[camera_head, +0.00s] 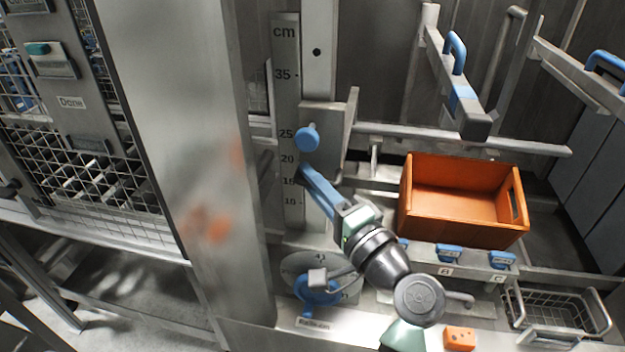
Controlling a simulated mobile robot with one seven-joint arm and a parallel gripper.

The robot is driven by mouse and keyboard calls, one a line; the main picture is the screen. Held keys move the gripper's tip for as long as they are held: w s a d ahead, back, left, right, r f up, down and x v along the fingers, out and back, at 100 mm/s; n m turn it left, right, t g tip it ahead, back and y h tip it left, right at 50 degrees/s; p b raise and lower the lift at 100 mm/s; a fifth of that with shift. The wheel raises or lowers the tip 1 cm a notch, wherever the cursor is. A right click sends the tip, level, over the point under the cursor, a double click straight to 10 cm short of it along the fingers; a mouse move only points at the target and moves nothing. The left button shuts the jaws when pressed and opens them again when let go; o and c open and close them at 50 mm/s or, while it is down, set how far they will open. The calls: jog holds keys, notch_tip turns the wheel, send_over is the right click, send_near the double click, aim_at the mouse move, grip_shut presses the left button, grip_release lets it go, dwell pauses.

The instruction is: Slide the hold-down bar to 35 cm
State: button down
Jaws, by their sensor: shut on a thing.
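The hold-down bar (480,140) runs level to the right from a grey carriage (333,140) on an upright post, above and behind the orange crate (407,200). A blue round knob (307,138) is on the carriage. The cm scale (287,100) stands left of it, marked from 10 up to 35; the carriage sits beside the 20 and 25 marks, well below 35. A blue handle (322,192) slants from the carriage's lower part toward my gripper (345,212). My gripper appears shut on its near end; the fingertips are hard to make out.
Below are a blue handwheel (318,290) on a round dial and several small blue clips. A wire basket (555,310) is at lower right, an orange block (459,338) near the front edge. A blue-handled arm (457,85) hangs above the bar. A broad metal column (190,150) stands left.

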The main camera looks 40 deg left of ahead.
aim_at(312, 120)
jog(key=shift+r, duration=0.25)
dwell(0.5)
notch_tip(312, 120, up, 11)
jog(key=p, duration=0.5)
jog(key=shift+f, duration=0.15)
jog(key=c, duration=0.9)
grip_release()
jog(key=shift+o, duration=0.2)
jog(key=shift+f, duration=0.15)
jog(key=shift+f, duration=0.1)
